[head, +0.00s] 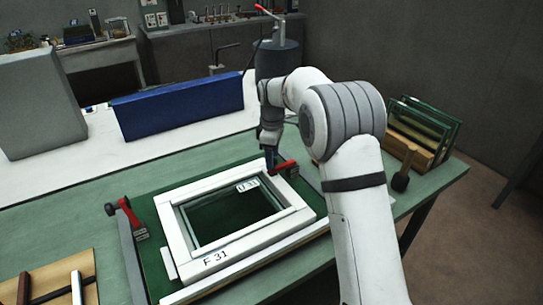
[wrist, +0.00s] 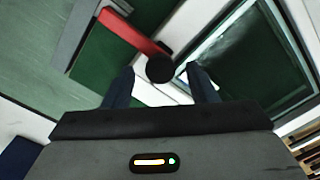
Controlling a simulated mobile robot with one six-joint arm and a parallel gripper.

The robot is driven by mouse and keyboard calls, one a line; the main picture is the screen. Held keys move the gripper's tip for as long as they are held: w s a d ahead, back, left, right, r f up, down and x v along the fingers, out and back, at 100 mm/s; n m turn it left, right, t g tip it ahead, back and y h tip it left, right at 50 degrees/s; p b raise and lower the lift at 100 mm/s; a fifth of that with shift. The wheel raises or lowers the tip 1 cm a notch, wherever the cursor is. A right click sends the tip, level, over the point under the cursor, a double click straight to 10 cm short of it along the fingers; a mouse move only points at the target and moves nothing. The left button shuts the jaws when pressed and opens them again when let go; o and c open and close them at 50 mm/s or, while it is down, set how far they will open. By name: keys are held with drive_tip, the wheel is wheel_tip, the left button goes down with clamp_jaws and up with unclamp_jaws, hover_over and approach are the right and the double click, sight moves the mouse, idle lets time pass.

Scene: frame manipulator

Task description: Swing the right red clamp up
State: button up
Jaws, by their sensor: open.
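The right red clamp (head: 285,167) is at the frame's upper right corner in the head view, just beside my gripper (head: 271,158). In the wrist view its red arm (wrist: 130,33) runs down to a round black knob (wrist: 160,68). My gripper (wrist: 160,88) is open, with its two dark fingers on either side of the knob. I cannot tell whether they touch it. The white frame (head: 172,222), marked F 31, lies flat on a green board with a dark glass pane (head: 232,217) inside. The left red clamp (head: 127,211) is at the frame's left side.
A wooden rack (head: 412,140) with glass panes and a dark mallet (head: 404,170) are at the table's right. A blue block (head: 180,106) stands behind. A board with bars (head: 50,285) lies at front left. The green table (head: 80,200) is clear at left.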

drive_tip(key=shift+f, duration=0.35)
drive_tip(key=shift+c, duration=0.5)
clamp_jaws()
